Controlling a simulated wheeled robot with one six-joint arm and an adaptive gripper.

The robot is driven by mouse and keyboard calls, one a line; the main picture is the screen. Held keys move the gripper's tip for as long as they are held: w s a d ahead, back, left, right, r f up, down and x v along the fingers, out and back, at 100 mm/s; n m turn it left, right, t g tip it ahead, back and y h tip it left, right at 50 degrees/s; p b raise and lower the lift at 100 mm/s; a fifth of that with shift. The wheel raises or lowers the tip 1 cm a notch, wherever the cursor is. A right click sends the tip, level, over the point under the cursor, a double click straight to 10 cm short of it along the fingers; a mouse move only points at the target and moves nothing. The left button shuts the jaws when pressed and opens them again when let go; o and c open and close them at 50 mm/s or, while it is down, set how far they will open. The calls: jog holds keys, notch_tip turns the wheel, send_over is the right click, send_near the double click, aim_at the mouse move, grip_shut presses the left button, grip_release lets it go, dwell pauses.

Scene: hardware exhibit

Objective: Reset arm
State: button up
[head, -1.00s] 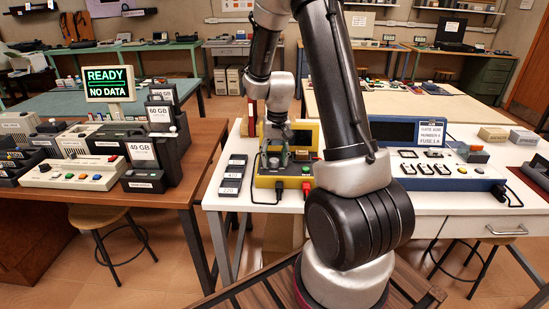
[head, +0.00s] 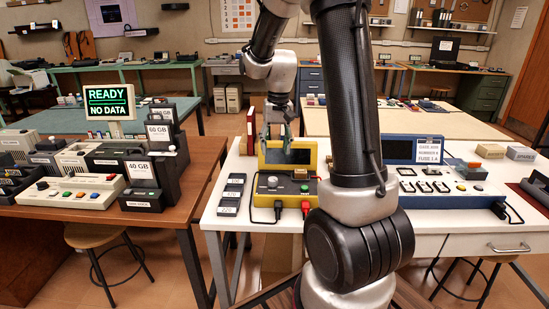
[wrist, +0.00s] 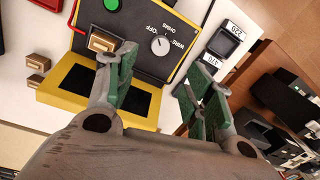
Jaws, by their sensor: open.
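My gripper (head: 278,133) hangs above the yellow-framed device (head: 262,190) on the white table in the head view. In the wrist view, my gripper (wrist: 158,88) has its green-padded fingers spread apart with nothing held between them. The yellow device (wrist: 58,92) lies beneath, with its dark screen, a grey knob (wrist: 159,44), a green button (wrist: 111,4) and a brass-coloured block (wrist: 102,41) showing. One finger overlaps the screen area in the picture; contact cannot be told.
Small black labelled blocks (head: 232,192) stand left of the yellow device. A blue device (head: 445,181) sits to its right, partly behind my arm.

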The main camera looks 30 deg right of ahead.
jog(key=shift+r, duration=0.2)
dwell(0.4)
jog(key=s+a+r+n+t, duration=0.2)
jog(key=s+r, duration=0.4)
jog(key=s, duration=0.5)
jog(key=s+a+r+n+t, duration=0.2)
jog(key=s+a+r, duration=0.2)
jog(key=s, duration=0.8)
jog(key=shift+s+r+h, duration=0.25)
jog(key=shift+r+h, duration=0.05)
jog(key=shift+r, duration=0.6)
